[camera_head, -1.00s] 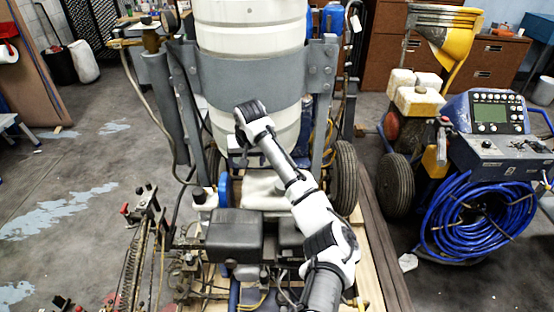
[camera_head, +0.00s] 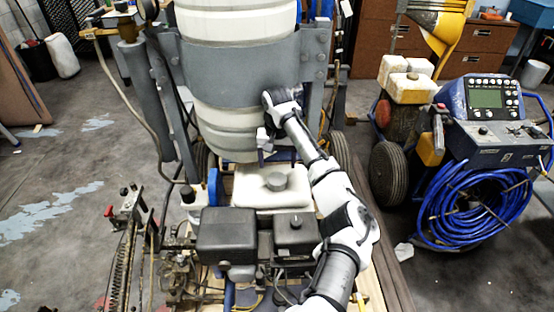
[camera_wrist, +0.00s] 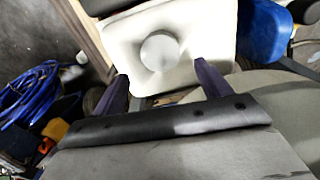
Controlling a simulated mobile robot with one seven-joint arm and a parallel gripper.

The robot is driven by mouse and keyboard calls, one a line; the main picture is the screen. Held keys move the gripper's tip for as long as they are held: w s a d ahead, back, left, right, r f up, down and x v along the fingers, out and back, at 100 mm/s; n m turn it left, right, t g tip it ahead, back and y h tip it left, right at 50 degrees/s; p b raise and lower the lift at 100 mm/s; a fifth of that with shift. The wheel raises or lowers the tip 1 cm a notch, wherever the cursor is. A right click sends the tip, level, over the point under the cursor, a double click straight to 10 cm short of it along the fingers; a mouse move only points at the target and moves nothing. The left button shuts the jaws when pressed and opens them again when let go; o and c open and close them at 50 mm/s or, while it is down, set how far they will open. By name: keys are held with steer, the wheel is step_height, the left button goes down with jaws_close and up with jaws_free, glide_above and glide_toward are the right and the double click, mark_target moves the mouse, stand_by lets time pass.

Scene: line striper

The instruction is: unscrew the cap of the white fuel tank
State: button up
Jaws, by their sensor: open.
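The white fuel tank (camera_head: 245,192) sits low on the machine, below the large white drum, with its round grey cap (camera_head: 276,181) on top. In the wrist view the tank (camera_wrist: 207,30) fills the upper middle, and the cap (camera_wrist: 160,50) lies just beyond the fingertips and between their lines. My gripper (camera_head: 265,148) is above the tank and cap in the head view, apart from them. In the wrist view my gripper (camera_wrist: 160,82) has its two dark fingers spread wide with nothing between them.
The large white drum (camera_head: 225,120) with its grey metal band (camera_head: 240,70) rises close behind my gripper. A black engine box (camera_head: 227,230) stands in front of the tank. A blue hose coil (camera_head: 475,210) and cart are at the right. Open floor (camera_head: 70,165) lies at the left.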

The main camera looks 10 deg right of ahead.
mark_target(277, 178)
step_height(277, 178, down, 4)
steer(key=b, duration=0.4)
steer(key=shift+f, duration=0.25)
steer(key=shift+f+p, duration=0.3)
steer(key=shift+f, duration=1.25)
steer(key=shift+p, duration=0.5)
steer(key=c, duration=1.1)
steer(key=shift+n+p, duration=0.65)
steer(key=shift+n, duration=1.15)
